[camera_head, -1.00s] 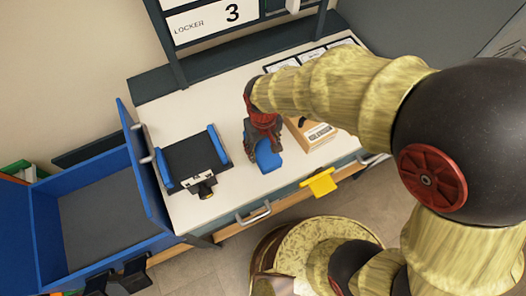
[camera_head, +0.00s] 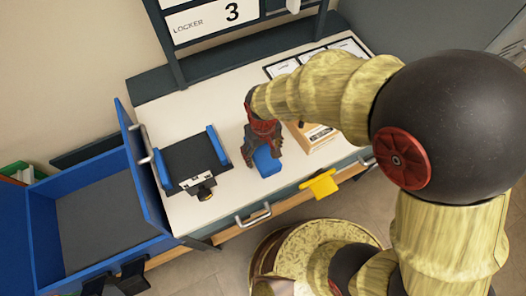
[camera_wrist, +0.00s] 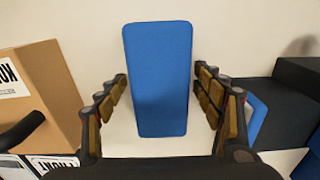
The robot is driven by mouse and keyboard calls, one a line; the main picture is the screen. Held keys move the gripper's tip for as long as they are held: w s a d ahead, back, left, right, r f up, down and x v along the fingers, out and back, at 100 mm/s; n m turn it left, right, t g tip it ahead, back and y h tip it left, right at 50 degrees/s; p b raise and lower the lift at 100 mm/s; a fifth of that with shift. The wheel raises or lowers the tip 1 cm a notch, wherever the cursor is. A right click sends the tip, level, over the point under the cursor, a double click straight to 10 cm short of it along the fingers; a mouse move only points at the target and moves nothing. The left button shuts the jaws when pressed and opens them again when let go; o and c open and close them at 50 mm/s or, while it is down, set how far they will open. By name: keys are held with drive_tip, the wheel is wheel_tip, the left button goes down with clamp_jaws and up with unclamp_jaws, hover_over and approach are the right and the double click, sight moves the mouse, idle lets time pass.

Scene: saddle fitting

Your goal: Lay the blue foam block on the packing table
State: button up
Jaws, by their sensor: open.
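The blue foam block (camera_head: 266,162) lies on the white top of the packing table (camera_head: 222,205), near its front edge. It is a flat, rounded rectangle in the wrist view (camera_wrist: 158,75). My gripper (camera_head: 262,155) is open over the block. In the wrist view the fingers (camera_wrist: 162,100) stand one on each side of the block, with pale table showing between each finger and the block. The gripper hides part of the block in the head view. I cannot tell how high the fingertips are above the table.
A black holder with blue side pads (camera_head: 195,162) stands left of the block. A cardboard box (camera_head: 312,136) stands to the right. A blue open bin (camera_head: 100,225) is at the far left. A yellow tag (camera_head: 319,185) hangs at the table's front edge.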

sight(263, 152)
drive_tip(key=shift+r, duration=0.15)
wheel_tip(263, 152, up, 12)
drive_tip(key=p, duration=0.4)
drive_tip(key=d+r+m+t, duration=0.3)
drive_tip(key=d+r, duration=1)
drive_tip(key=s+d+r+m+t, duration=0.2)
drive_tip(key=s+d+r+m, duration=0.1)
drive_tip(key=s+d+r, duration=0.2)
drive_tip(key=s+d, duration=0.2)
drive_tip(key=d, duration=0.2)
drive_tip(key=shift+d+r+t, duration=0.25)
drive_tip(key=shift+d+t, duration=0.05)
